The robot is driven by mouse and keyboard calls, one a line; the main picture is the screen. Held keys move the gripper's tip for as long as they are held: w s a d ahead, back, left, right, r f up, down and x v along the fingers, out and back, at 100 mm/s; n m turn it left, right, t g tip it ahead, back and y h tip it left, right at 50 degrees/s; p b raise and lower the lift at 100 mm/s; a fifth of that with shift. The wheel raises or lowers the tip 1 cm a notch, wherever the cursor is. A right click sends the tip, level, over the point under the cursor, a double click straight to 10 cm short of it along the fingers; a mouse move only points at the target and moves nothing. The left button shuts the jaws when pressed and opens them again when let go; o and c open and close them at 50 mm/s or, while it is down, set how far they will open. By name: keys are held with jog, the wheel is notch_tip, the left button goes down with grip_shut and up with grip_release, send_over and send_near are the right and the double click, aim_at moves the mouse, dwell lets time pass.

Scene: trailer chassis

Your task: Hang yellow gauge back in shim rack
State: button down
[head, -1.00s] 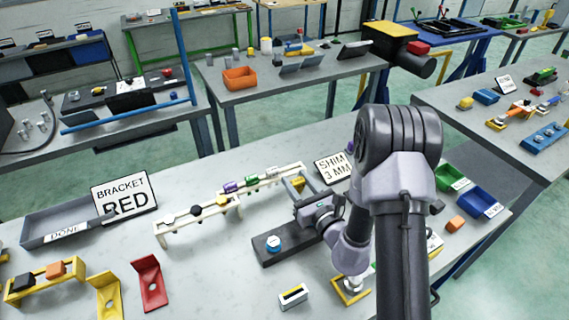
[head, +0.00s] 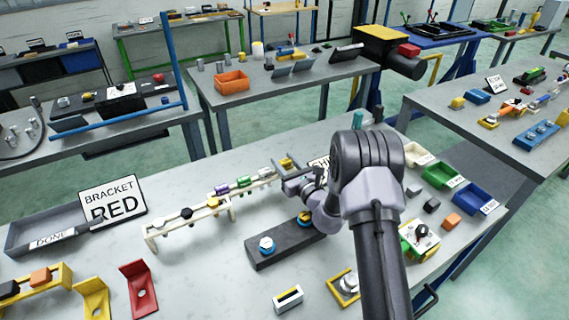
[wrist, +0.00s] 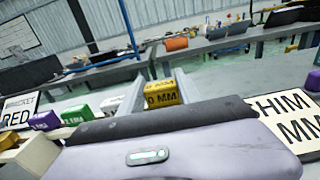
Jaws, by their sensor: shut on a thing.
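The yellow gauge (head: 287,163) is between the fingers of my gripper (head: 282,171), at the right end of the shim rack. In the wrist view the yellow gauge (wrist: 162,94) shows part of an "MM" marking between the two grey fingertips (wrist: 155,92). The shim rack (head: 222,206) is a cream stand with two rails. I cannot tell whether the yellow gauge touches the rails; my gripper and arm partly hide that end.
A dark block (head: 275,250) with blue-ringed knobs lies in front of the rack. A "SHIM MM" sign (wrist: 288,120) stands right of my gripper. A "BRACKET RED" sign (head: 112,203) and grey tray (head: 62,222) are at left. Bins stand at right, including a blue one (head: 475,196).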

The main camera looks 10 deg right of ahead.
jog(key=shift+f+b, duration=0.5)
jog(key=c, duration=1.1)
grip_release()
jog(key=shift+r, duration=0.1)
